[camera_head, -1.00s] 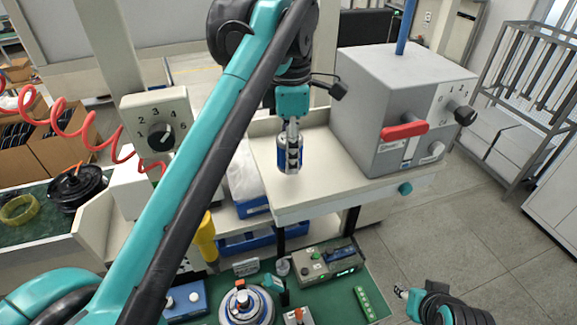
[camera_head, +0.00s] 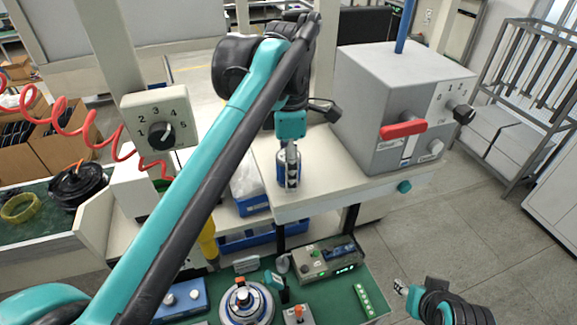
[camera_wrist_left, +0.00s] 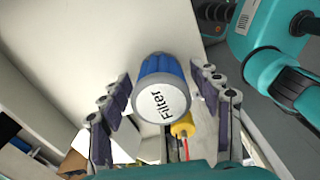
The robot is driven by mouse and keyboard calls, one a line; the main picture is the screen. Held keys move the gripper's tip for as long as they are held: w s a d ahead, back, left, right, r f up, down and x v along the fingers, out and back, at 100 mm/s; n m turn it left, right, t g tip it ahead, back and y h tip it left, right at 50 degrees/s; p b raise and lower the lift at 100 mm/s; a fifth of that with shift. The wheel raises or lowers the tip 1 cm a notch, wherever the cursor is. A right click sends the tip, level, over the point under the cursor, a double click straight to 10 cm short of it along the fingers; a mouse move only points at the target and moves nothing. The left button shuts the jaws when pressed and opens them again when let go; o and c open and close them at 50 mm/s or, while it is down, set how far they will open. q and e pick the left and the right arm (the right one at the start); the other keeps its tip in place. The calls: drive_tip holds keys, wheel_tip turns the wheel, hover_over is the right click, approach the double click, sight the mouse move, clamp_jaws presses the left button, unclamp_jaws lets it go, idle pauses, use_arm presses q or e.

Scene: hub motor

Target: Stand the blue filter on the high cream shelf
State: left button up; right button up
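The blue filter (camera_head: 282,172) with a white end stands upright on the high cream shelf (camera_head: 320,186), near its front left corner. In the left wrist view the filter (camera_wrist_left: 160,92) shows its white end marked "Filter". My left gripper (camera_head: 291,178) is around the filter from above. In the wrist view the left gripper (camera_wrist_left: 166,100) has its fingers spread, with a gap on each side of the filter. My right gripper (camera_head: 398,289) is at the lower right, away from the shelf; its finger opening is too small to judge.
A grey box (camera_head: 390,110) with a red handle stands on the shelf right of the filter. A dial box (camera_head: 160,120) is at the left. Below, a green bench (camera_head: 330,295) holds a hub motor (camera_head: 245,304) and a control box (camera_head: 325,258).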

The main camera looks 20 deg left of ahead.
use_arm(q)
drive_tip(key=shift+r, duration=0.3)
wheel_tip(320, 180, up, 12)
drive_tip(key=shift+f, duration=0.1)
idle(0.5)
